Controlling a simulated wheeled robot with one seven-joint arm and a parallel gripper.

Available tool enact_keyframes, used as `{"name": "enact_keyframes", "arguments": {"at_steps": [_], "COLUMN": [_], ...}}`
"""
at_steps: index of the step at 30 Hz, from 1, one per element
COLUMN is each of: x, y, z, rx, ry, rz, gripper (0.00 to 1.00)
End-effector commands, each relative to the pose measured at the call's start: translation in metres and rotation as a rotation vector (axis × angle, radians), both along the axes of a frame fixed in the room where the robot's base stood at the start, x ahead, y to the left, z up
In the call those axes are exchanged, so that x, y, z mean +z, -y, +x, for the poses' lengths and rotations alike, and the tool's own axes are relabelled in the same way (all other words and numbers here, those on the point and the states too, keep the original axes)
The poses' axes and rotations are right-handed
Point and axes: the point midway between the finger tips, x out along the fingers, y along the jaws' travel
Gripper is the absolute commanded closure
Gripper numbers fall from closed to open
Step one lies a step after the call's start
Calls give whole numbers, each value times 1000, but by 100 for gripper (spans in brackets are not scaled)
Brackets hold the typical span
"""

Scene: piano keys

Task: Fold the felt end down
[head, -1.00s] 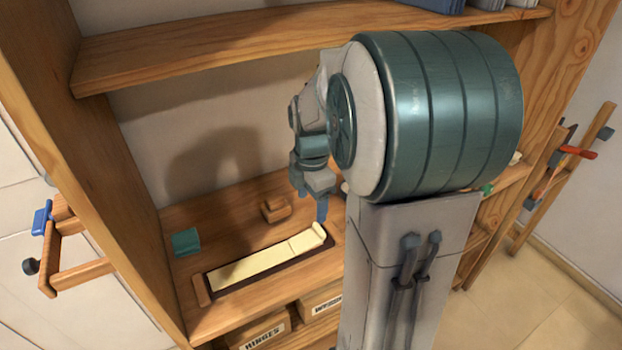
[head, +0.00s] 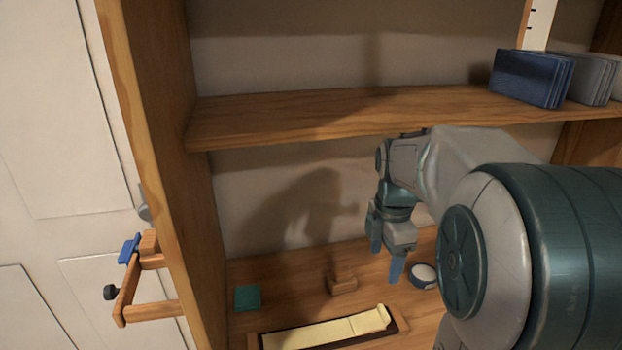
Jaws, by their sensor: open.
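The cream felt strip (head: 325,333) lies along a dark bed with wooden ends on the lower shelf, at the bottom of the head view. Its right end (head: 374,319) stands up a little in a raised lip. My gripper (head: 386,265) is open, fingers pointing down, above and behind that right end. It looks apart from the felt, with nothing between its blue fingers. The front edge of the bed is cut off by the frame.
A small wooden block (head: 342,283) and a teal block (head: 247,298) sit behind the strip. A round white and blue thing (head: 424,276) is right of my gripper. The upper shelf (head: 330,115) runs above, and a wooden upright (head: 165,150) stands at left.

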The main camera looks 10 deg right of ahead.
Motion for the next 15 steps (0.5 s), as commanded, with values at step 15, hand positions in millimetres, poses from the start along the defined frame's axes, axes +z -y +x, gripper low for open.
{"name": "enact_keyframes", "arguments": {"at_steps": [15], "x": [-1], "y": [-54], "z": [-54], "rx": [-694], "ry": [118], "rz": [5], "gripper": [33]}}
